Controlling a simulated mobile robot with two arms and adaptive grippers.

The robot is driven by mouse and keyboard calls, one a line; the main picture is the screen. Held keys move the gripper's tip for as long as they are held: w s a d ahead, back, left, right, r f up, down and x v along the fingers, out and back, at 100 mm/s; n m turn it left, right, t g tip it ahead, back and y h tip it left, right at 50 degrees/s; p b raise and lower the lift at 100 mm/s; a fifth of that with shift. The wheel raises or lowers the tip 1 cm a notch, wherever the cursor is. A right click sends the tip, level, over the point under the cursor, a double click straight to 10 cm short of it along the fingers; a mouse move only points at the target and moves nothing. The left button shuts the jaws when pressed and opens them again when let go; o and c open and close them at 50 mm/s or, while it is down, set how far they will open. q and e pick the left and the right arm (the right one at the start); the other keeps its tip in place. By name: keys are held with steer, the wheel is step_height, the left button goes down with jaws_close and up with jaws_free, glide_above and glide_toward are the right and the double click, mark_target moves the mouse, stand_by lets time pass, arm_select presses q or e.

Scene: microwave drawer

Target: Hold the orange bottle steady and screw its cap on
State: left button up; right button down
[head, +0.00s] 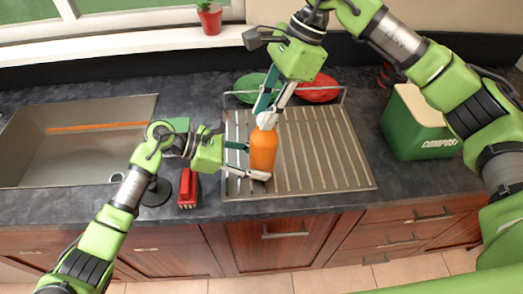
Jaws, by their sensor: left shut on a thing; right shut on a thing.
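The orange bottle (263,151) stands upright over the left part of the metal drying rack (325,150). Its white cap (267,119) is at the top of the bottle; I cannot tell how tightly it sits. My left gripper (253,162) comes in from the left and is shut around the bottle's body. My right gripper (270,113) comes down from above and is shut on the cap. Its fingers partly hide the cap and the bottle's neck.
A sink (85,165) lies on the left. A red brush (188,188) lies near the counter's front edge. A red plate (318,88) and a green plate (248,84) are behind the rack. A green compost bin (410,135) stands right. A potted plant (210,20) sits on the sill.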

steer(key=m+t, duration=0.1)
steer(key=m, duration=0.3)
steer(key=shift+s+f+t, duration=0.1)
steer(key=shift+t, duration=0.3)
steer(key=m+t, duration=0.1)
steer(key=m, duration=0.3)
steer(key=shift+m+t, duration=0.4)
steer(key=m+t+h, duration=0.1)
steer(key=m, duration=0.3)
steer(key=shift+h, duration=0.3)
steer(key=shift+m+t+h, duration=0.25)
steer(key=shift+m+h, duration=0.2)
steer(key=shift+m, duration=0.85)
steer(key=shift+m+t+h, duration=0.25)
steer(key=shift+m+h, duration=0.2)
steer(key=shift+m, duration=0.85)
steer(key=c, duration=1.8)
jaws_free()
